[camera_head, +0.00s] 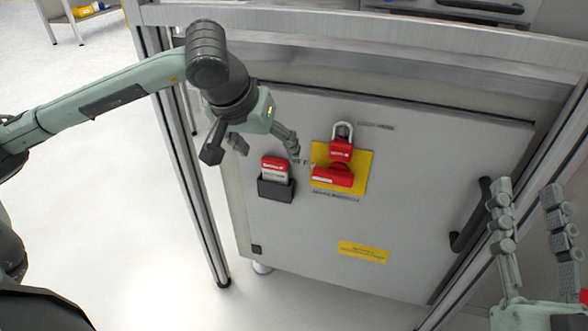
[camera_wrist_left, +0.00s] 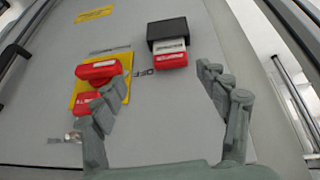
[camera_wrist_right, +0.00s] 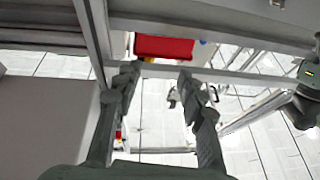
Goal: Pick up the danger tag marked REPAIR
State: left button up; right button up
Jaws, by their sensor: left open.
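Red-and-white tags (camera_head: 274,168) stand in a black holder (camera_head: 275,189) on the grey cabinet door; their print is too small to read. In the left wrist view the tags (camera_wrist_left: 170,55) stick out of the holder (camera_wrist_left: 167,30), ahead of the fingers. My left gripper (camera_head: 264,146) is open and empty, in front of the door and just above the tags in the head view. A red padlock (camera_head: 341,148) with a raised shackle and a red switch handle (camera_head: 333,175) sit on a yellow plate (camera_head: 362,160), right of the holder. My right gripper (camera_head: 528,195) is open and empty at the right.
The door (camera_head: 300,225) has a black handle (camera_head: 468,215) at its right and a yellow label (camera_head: 362,252) low down. Metal frame posts (camera_head: 190,190) stand beside the cabinet, and a rail (camera_head: 350,22) crosses above it. A red object (camera_wrist_right: 163,47) shows in the right wrist view.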

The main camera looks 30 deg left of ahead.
aim_at(273, 161)
pick_arm(q)
jog(key=shift+y, duration=0.4)
jog(key=x, duration=0.4)
jog(key=a+b+x, duration=0.1)
jog(key=x, duration=0.2)
jog(key=shift+w+r, duration=0.15)
jog(key=shift+w, duration=0.1)
jog(key=shift+w+a+f, duration=0.1)
jog(key=shift+w+f, duration=0.05)
jog(key=shift+f, duration=0.05)
pick_arm(e)
jog(key=r, duration=0.1)
jog(key=t, duration=0.1)
jog(key=s+r+t, duration=0.1)
jog(key=shift+d+r, duration=0.35)
jog(key=shift+d, duration=0.05)
pick_arm(q)
jog(key=shift+c, duration=0.5)
jog(key=c, duration=1)
jog(key=shift+r, duration=0.1)
